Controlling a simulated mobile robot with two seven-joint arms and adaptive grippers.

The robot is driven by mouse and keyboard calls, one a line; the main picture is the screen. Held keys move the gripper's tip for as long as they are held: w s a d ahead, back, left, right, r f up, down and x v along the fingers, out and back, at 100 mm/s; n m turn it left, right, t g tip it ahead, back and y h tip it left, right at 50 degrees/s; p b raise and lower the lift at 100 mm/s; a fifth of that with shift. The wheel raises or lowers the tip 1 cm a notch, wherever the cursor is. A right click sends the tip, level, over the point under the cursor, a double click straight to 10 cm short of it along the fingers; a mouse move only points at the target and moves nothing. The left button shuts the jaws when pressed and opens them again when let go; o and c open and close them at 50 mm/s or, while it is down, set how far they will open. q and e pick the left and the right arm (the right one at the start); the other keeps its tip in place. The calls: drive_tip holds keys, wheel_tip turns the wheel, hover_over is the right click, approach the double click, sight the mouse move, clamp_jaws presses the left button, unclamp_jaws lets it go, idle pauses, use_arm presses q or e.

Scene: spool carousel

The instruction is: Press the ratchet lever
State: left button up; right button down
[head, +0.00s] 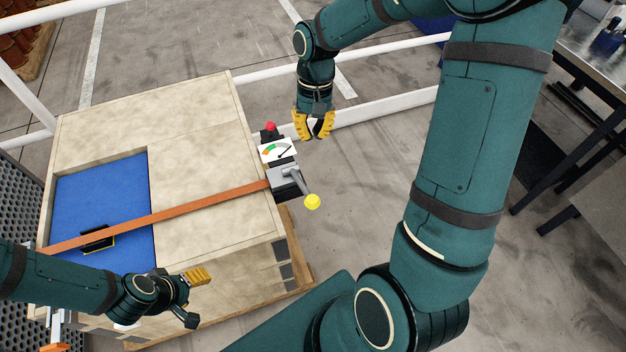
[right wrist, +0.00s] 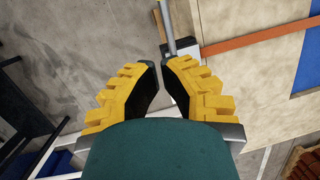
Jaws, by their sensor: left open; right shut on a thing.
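The ratchet lever (head: 297,181) is a grey bar with a yellow knob (head: 312,202) at its end, on a grey ratchet housing (head: 283,184) at the crate's right side. In the right wrist view the lever (right wrist: 167,28) shows past my fingertips. My right gripper (head: 313,132) is above and beyond the lever in the head view, apart from it. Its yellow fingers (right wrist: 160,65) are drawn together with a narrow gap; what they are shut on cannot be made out.
An orange strap (head: 190,204) runs over the wooden crate (head: 200,125) and across a blue panel (head: 85,195) to the housing. A gauge (head: 277,150) and red button (head: 270,127) sit beside the housing. White rails (head: 385,107) stand behind; floor right of the crate is clear.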

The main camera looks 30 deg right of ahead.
drive_tip(key=shift+f, duration=0.1)
drive_tip(key=b, duration=0.2)
hover_over(301, 184)
drive_tip(key=s+d, duration=0.1)
drive_tip(key=d, duration=0.1)
drive_tip(key=w+d+x, duration=0.1)
drive_tip(key=x, duration=0.8)
drive_tip(key=s+f, duration=0.3)
drive_tip(key=shift+a, duration=0.4)
